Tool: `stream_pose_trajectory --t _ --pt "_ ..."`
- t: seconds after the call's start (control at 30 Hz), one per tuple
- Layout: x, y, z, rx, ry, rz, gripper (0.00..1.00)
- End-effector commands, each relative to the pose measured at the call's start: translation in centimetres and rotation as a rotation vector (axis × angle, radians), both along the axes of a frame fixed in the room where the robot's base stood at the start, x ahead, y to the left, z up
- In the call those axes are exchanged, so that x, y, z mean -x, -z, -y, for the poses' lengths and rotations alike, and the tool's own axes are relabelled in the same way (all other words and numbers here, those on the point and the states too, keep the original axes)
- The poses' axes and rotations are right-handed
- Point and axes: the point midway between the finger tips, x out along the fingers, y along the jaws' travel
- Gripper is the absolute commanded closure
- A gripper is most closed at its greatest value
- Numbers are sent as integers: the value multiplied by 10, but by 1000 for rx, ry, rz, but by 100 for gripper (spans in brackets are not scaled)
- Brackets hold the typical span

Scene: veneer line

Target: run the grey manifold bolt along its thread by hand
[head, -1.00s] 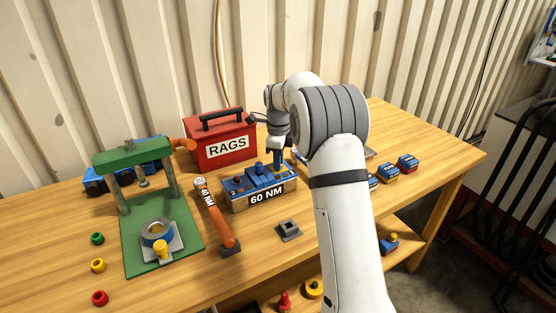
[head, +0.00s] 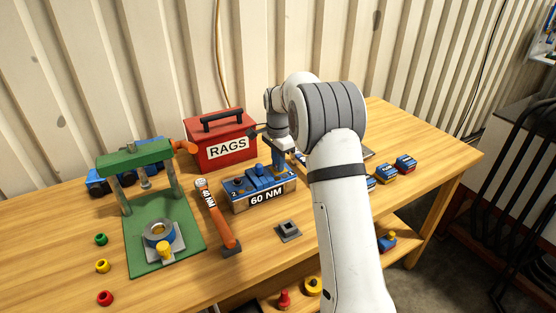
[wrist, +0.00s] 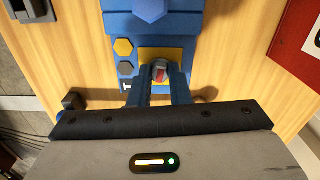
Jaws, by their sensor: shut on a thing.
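The blue manifold block (head: 237,189) with a "60 NM" label stands on the bench in the head view. My gripper (head: 279,172) points down at its right end. In the wrist view, my gripper (wrist: 160,82) has its two blue fingers closed on the sides of the grey manifold bolt (wrist: 160,69), whose top shows a red mark. The bolt stands over a yellow patch (wrist: 173,53) on the block (wrist: 186,22). Its thread is hidden, and I cannot tell how deep it sits. In the head view the bolt is hidden by the gripper.
A red RAGS box (head: 228,148) stands close behind the manifold. An orange torque wrench (head: 214,215) lies to its left, near a green press (head: 135,157). A grey square piece (head: 289,231) lies in front. Several small blocks (head: 405,163) sit to the right.

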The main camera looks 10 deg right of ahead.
Motion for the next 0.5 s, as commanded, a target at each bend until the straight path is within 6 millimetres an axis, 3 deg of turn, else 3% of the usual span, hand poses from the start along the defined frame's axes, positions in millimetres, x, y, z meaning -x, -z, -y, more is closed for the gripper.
stream_pose_trajectory --t 0.5 --pt "-1 -1 0 1 -491 3 100"
